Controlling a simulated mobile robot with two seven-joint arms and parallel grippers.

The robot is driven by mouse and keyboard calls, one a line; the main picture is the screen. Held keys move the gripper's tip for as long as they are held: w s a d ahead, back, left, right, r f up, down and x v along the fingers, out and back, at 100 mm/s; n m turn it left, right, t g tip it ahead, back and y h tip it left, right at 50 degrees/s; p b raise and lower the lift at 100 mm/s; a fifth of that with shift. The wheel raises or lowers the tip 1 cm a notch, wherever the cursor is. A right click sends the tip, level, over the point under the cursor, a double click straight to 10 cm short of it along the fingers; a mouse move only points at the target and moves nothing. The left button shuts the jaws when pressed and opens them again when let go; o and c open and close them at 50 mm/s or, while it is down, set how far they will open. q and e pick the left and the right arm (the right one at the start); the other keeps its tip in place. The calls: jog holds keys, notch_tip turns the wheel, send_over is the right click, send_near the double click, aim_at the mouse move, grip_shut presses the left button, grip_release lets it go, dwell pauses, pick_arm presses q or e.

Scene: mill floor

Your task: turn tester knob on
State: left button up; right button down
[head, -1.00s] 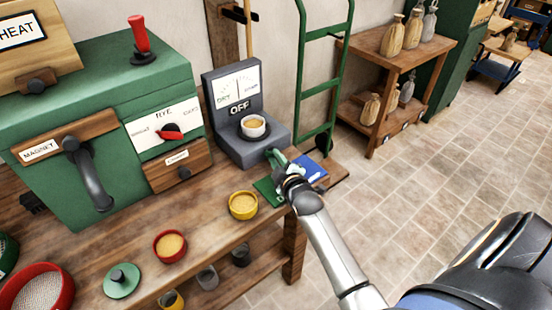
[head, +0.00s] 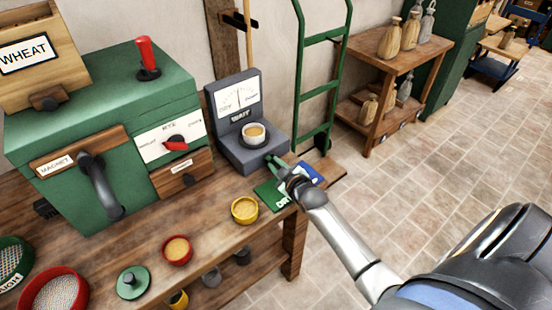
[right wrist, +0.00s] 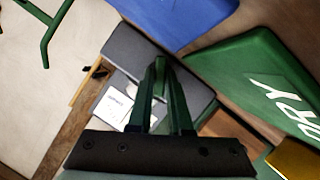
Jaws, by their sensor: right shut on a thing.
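The grey tester (head: 233,153) stands on the bench with a dry-to-damp dial (head: 239,97) and a display (head: 241,115) that reads WAIT. A white cup of grain (head: 254,132) sits on its top. My right gripper (head: 276,162) is at the tester's front right side, shut on the tester knob, which its fingers hide. In the right wrist view the green fingers (right wrist: 160,78) point at the grey tester (right wrist: 135,48); the knob cannot be made out there. My left gripper is not in view.
A yellow cup (head: 245,210) and a red cup (head: 177,250) of grain stand on the bench. A green mill (head: 120,105) stands at left.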

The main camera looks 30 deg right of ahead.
jog(key=shift+d+r+m+y+p, duration=0.1)
jog(key=shift+r+m+y+p, duration=0.05)
jog(key=shift+m+y+p, duration=0.55)
jog(key=shift+w, duration=0.1)
jog(key=c, duration=1.1)
grip_release()
jog(key=p+v, duration=0.1)
jog(key=v, duration=1.1)
jog(key=shift+s+r, duration=0.15)
jog(key=shift+s, duration=0.05)
jog(key=s+a+f, duration=0.2)
jog(key=s+a+f+g, duration=0.1)
jog(key=s+a+f, duration=0.1)
jog(key=a, duration=0.1)
jog(key=s+a+f+g+y, duration=0.1)
jog(key=s+a+f, duration=0.1)
jog(key=shift+a+f+m, duration=0.25)
jog(key=shift+a+m, duration=0.1)
jog(key=shift+m, duration=0.05)
jog(key=s+a+f+g, duration=0.1)
jog(key=s+a, duration=0.2)
jog(key=s+a+f+g+y, duration=0.1)
jog(key=s+a+f, duration=0.1)
jog(key=s+a, duration=0.1)
jog(key=s+a+f+m+y, duration=0.1)
jog(key=s+a+f, duration=0.1)
jog(key=s+a, duration=0.1)
jog(key=shift+s+a+g, duration=0.15)
jog(key=shift+a+g, duration=0.25)
jog(key=shift+a, duration=0.1)
